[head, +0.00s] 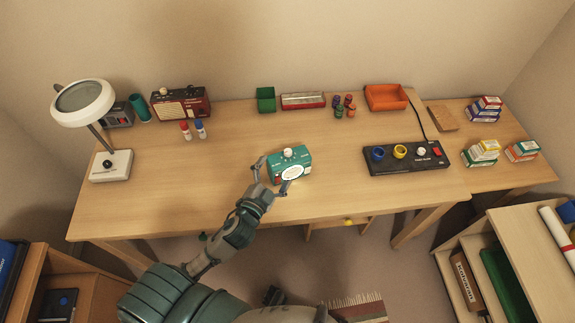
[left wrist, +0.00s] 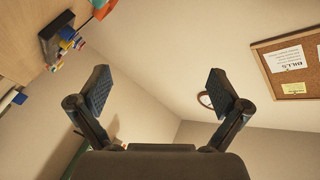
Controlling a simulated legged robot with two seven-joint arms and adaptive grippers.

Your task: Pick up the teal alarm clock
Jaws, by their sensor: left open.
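The teal alarm clock (head: 300,158) sits upright near the middle front of the wooden desk, with a white knob on top and a pale round face. My left gripper (head: 272,175) is open at the clock's near left side in the head view, one finger by its left edge and the other in front of its face. I cannot tell whether the fingers touch it. In the left wrist view, the open fingers (left wrist: 160,92) are wide apart with nothing held between them, and I cannot make out the clock there. My right gripper is not in view.
A black control panel (head: 405,157) with coloured knobs lies to the clock's right. Desk around the clock is clear.

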